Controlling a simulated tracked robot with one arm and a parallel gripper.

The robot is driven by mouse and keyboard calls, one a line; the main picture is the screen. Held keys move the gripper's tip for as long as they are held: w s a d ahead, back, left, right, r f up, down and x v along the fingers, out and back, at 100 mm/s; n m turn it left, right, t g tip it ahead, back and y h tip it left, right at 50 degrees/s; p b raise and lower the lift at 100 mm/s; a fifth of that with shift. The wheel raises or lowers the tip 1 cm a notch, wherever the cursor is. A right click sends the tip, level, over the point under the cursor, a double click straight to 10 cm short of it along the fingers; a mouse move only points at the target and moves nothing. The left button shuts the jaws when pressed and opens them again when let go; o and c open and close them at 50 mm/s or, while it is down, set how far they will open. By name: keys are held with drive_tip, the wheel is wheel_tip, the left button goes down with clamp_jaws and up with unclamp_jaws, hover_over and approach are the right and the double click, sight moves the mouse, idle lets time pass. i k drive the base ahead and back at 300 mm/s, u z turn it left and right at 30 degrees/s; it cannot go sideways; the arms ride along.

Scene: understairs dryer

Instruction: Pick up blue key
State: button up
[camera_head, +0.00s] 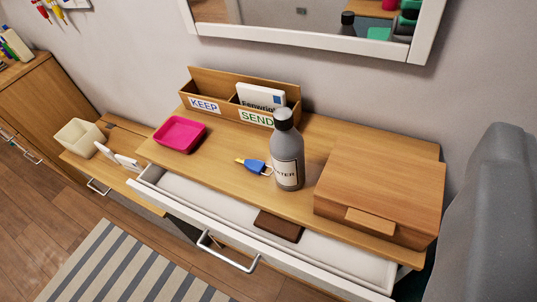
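The blue key (258,166) lies flat on the wooden top of the console table (222,148). It has a blue head and a yellow tip that points left. It is just left of a grey bottle (287,155) that stands upright with a dark cap and a label ending in "TER". A thin ring shows at the key's head, beside the bottle's base. My gripper is not seen in this view.
A pink tray (180,134) is left of the key. Behind stands a wooden KEEP/SEND organizer (222,112). A wooden box (381,193) is at right. The drawer (338,255) below is open, with a brown wallet-like item (279,226). A large grey shape (490,225) fills the right edge.

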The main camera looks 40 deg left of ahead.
sight(255, 166)
drive_tip(key=i, duration=0.85)
drive_tip(key=u, duration=0.1)
